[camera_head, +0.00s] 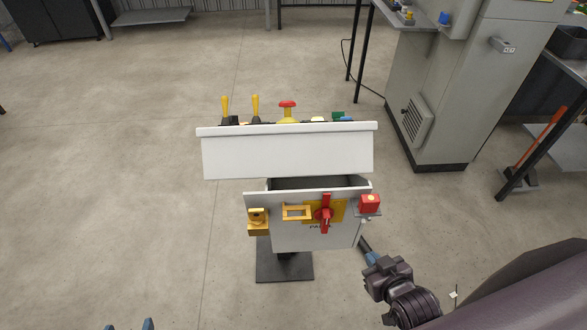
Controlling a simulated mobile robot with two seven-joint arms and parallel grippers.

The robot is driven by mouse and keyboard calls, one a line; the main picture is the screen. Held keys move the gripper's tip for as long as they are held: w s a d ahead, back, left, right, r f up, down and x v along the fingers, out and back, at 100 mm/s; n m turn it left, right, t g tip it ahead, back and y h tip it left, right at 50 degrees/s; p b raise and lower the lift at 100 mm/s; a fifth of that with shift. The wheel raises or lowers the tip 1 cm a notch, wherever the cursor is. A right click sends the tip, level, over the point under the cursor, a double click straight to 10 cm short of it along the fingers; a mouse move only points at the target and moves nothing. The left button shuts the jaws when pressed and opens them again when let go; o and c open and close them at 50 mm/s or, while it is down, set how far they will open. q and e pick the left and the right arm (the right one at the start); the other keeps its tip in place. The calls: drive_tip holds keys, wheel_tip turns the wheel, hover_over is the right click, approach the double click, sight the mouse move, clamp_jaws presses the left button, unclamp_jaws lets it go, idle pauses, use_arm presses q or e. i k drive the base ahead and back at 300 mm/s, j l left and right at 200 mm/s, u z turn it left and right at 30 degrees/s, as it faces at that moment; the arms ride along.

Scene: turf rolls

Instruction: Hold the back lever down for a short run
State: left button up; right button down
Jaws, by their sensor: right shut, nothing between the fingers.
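Two yellow-handled levers stand upright on black bases at the back of a grey control stand: a left lever (225,106) and a right lever (255,105). I cannot tell which one is the back lever. The stand's white upper panel (287,155) hides the lower part of the controls behind it. My right gripper (364,243) is shut and empty, beside the stand's lower right edge, well below and to the right of the levers. It seems apart from the stand. Only small bluish tips at the bottom left edge may belong to my left gripper; its jaws cannot be judged.
A red-topped control (288,110) on a yellow base sits right of the levers. The stand's lower front bears a red rotary switch (325,215), a red box (370,203) and a yellow padlock-like part (257,221). A grey cabinet (445,95) stands back right. Floor at left is clear.

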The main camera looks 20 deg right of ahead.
sight(256, 119)
drive_tip(key=l+u, duration=0.25)
drive_tip(key=l, duration=0.35)
drive_tip(key=l+u, duration=0.25)
drive_tip(key=l, duration=0.4)
drive_tip(key=l+u, duration=0.25)
drive_tip(key=l, duration=0.4)
drive_tip(key=k+l+u, duration=0.1)
drive_tip(key=l+u, duration=0.15)
drive_tip(key=l, duration=0.35)
drive_tip(key=k+l+u, duration=0.3)
drive_tip(key=l, duration=0.3)
drive_tip(key=k+l+u, duration=0.1)
drive_tip(key=l+u, duration=0.15)
drive_tip(key=l, duration=0.3)
drive_tip(key=k+l+u, duration=0.25)
drive_tip(key=l, duration=0.25)
drive_tip(key=k+l+u, duration=0.25)
drive_tip(key=k+l, duration=0.1)
drive_tip(key=l, duration=0.1)
